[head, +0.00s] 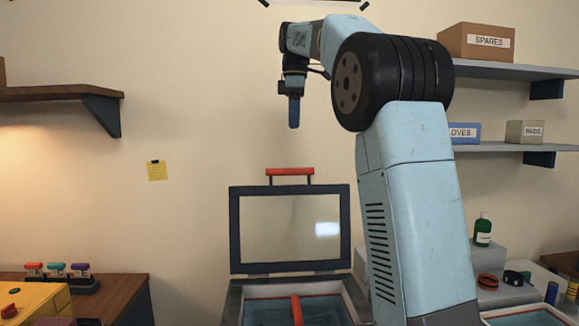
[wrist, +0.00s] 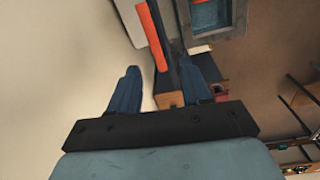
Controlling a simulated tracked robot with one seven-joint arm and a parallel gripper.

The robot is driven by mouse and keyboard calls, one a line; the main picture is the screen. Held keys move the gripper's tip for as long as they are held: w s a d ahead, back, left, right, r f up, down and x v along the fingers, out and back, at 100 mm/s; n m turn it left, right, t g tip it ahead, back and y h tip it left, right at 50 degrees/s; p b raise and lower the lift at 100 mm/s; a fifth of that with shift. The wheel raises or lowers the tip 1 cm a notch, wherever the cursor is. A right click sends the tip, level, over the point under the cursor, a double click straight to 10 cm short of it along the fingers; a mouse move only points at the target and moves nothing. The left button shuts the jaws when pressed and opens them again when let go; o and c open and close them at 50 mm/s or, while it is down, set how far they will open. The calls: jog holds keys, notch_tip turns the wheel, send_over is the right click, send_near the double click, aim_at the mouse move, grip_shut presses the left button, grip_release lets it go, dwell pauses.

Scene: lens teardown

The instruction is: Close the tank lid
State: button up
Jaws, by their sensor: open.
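The tank lid (head: 234,230) is a dark-framed clear panel standing upright, open, at the back of the tank (head: 235,300). Its red handle (head: 290,171) is on the lid's top edge. In the wrist view my gripper (wrist: 160,68) is open with two blue fingers, and nothing shows held. The red handle (wrist: 151,35) lies beyond the fingertips there, and part of the tank (wrist: 240,15) shows at the top.
A wooden bench (head: 120,285) with several coloured-top items and a yellow case (head: 35,300) is at lower left. Shelves (head: 500,70) with boxes are on the right wall. A green bottle (head: 483,229) stands at lower right. The wall around my gripper is clear.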

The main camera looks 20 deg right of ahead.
jog(key=shift+n, duration=0.7)
jog(key=w+f, duration=0.1)
jog(key=f, duration=0.8)
jog(key=w+f, duration=0.1)
jog(key=f, duration=0.3)
jog(key=shift+w+a+f, duration=0.15)
jog(key=shift+w+f, duration=0.15)
jog(key=shift+c, duration=0.2)
jog(key=shift+r, duration=0.1)
grip_shut()
